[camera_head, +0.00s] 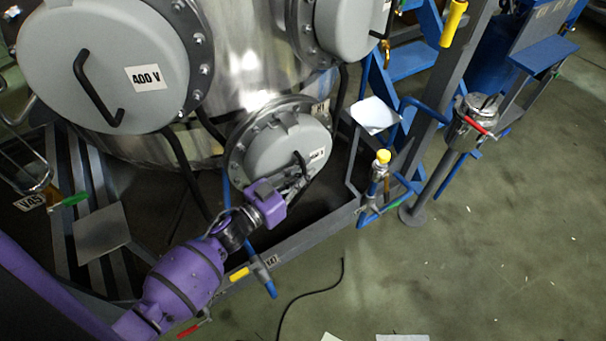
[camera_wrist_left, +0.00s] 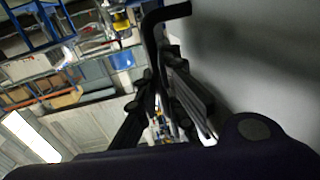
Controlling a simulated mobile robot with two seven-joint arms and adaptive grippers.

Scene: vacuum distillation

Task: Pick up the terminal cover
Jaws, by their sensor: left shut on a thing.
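The terminal cover (camera_head: 283,143) is a small round grey cap with a black bar handle. It sits on a bolted flange low on the steel vessel. My left gripper (camera_head: 299,174) comes in from the lower left and is shut on the cover's handle. The cover appears seated in its flange; a gap behind it cannot be seen. In the left wrist view the grey cover face (camera_wrist_left: 265,50) fills the right side. The black handle (camera_wrist_left: 154,35) runs between the dark fingers (camera_wrist_left: 172,100) there. My right gripper is not in view.
A larger grey cover marked 400 V (camera_head: 110,70) is at the upper left, and another grey cover (camera_head: 345,25) is above. A yellow-capped valve (camera_head: 383,158) and blue pipes stand to the right. A grey frame rail (camera_head: 310,232) runs below. The floor at the lower right is mostly clear.

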